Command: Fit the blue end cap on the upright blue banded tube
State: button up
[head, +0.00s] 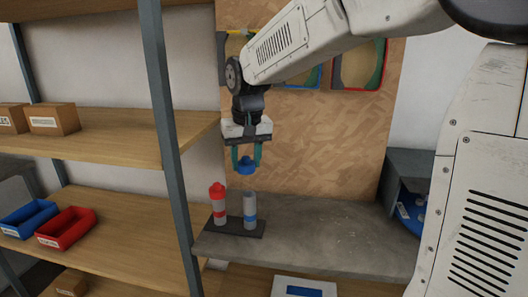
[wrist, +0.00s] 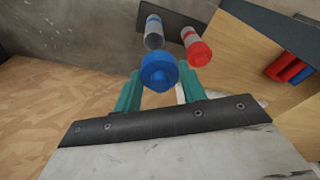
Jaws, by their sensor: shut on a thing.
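The blue end cap (head: 246,166) is held between the teal fingers of my gripper (head: 246,158), above the jig. It also shows in the wrist view (wrist: 158,72) between the fingertips. The upright blue banded tube (head: 250,211) is grey with a blue band and stands on a dark base plate (head: 238,229). Its open top shows in the wrist view (wrist: 153,38), just beyond the cap. The cap is apart from the tube, above its top and slightly left of it in the head view.
A red banded tube with a red cap (head: 217,190) stands close left of the blue one on the same plate. A shelf post (head: 168,120) rises at left. The grey bench (head: 320,235) is clear to the right. Blue (head: 28,217) and red bins (head: 66,228) sit on the left shelf.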

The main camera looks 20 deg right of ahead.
jog(key=shift+d+f, duration=0.2)
jog(key=shift+f, duration=0.35)
jog(key=shift+d+f, duration=0.15)
jog(key=shift+f, duration=3.25)
jog(key=shift+f, duration=0.5)
jog(key=o, duration=1.1)
jog(key=r, duration=0.5)
jog(key=s+r, duration=0.1)
jog(key=r, duration=0.1)
jog(key=shift+r, duration=0.35)
